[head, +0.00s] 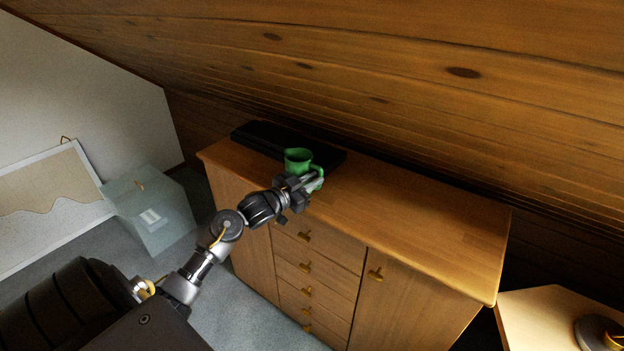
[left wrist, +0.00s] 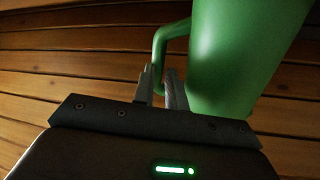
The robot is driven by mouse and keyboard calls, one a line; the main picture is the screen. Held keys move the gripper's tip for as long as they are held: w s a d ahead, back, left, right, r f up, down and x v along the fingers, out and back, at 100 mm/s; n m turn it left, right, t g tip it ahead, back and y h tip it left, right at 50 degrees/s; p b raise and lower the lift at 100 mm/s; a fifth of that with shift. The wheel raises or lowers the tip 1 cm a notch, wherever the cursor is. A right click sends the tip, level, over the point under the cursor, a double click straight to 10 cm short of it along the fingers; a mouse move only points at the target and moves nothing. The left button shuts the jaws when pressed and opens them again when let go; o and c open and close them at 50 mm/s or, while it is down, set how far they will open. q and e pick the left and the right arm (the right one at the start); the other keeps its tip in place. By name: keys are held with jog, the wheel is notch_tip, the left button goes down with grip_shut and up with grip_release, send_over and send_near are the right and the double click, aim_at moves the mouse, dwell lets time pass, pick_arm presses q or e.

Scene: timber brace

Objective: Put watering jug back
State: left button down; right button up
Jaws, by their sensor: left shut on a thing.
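The watering jug (head: 298,160) is green and shows over the front part of the wooden cabinet top, near a flat black item. My left gripper (head: 312,180) is at the near side of the jug. In the left wrist view the jug (left wrist: 235,60) fills the upper right, and its handle (left wrist: 160,58) runs down to the fingers. My left gripper (left wrist: 163,88) is shut on that handle. Whether the jug's base touches the surface below is hidden by the gripper. My right gripper is not in view.
The wooden cabinet (head: 430,215) has drawers and a door with knobs; its top is clear on the right. A flat black item (head: 265,138) lies at the back left. A sloping plank ceiling hangs low behind. A pale box (head: 150,215) stands on the floor left.

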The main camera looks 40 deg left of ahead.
pick_arm(q)
jog(key=shift+f, duration=0.15)
jog(key=c, duration=1.4)
grip_release()
jog(key=shift+c, duration=0.2)
jog(key=shift+s, duration=0.2)
jog(key=s+a+b, duration=0.1)
jog(key=s+a, duration=0.1)
jog(key=s, duration=0.9)
jog(key=shift+s+r+b, duration=0.2)
jog(key=shift+s+b, duration=0.1)
